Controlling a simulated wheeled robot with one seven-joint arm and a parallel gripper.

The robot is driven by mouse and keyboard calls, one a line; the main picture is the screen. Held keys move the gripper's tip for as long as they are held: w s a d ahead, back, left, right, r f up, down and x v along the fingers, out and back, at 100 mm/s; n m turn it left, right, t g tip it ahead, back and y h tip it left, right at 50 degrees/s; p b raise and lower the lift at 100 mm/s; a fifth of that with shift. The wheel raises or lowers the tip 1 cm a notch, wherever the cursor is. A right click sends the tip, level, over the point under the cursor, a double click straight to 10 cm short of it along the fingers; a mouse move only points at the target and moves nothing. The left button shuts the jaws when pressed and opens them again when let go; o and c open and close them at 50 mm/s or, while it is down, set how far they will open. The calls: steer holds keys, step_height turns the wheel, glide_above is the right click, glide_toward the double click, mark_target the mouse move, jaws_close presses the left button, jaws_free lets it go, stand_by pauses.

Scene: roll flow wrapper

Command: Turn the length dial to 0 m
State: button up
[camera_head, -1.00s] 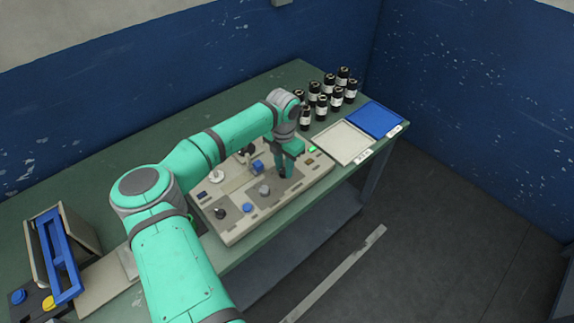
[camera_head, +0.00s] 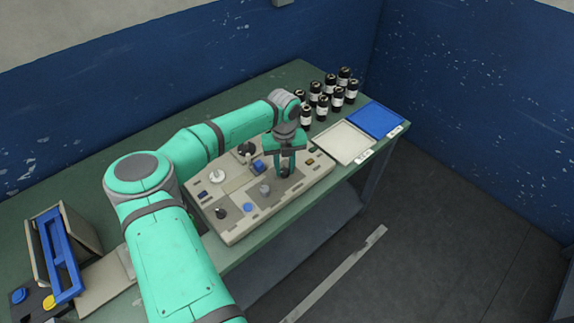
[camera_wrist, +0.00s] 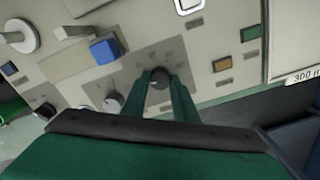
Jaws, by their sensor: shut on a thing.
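The length dial (camera_wrist: 158,79) is a dark round knob with a light pointer mark, on a grey plate of the beige control panel (camera_head: 232,232). In the wrist view my gripper (camera_wrist: 161,84) has one green finger on each side of this knob and is shut on it. In the head view my gripper (camera_head: 286,172) points down at the right part of the panel, and the dark knob (camera_head: 285,171) shows between its fingers. The scale marks around the knob are too small to read.
A grey knob (camera_head: 265,189) and a blue block (camera_head: 258,166) are close on the left. Several dark bottles (camera_head: 323,107) stand behind. A white tray (camera_head: 343,142) and a blue tray (camera_head: 375,119) lie at the right. A blue-framed stand (camera_head: 55,255) is at the far left.

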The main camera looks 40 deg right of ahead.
mark_target(284, 170)
steer(key=n, duration=0.5)
steer(key=shift+w+a+n, duration=0.15)
steer(key=shift+w+n, duration=0.05)
steer(key=shift+n, duration=0.1)
stand_by(0.4)
steer(key=o, duration=1)
steer(key=shift+s, duration=0.1)
steer(key=shift+d+r, duration=0.15)
steer(key=shift+d, duration=0.05)
step_height(284, 170, up, 10)
steer(key=shift+a+r, duration=0.1)
steer(key=shift+r, duration=0.15)
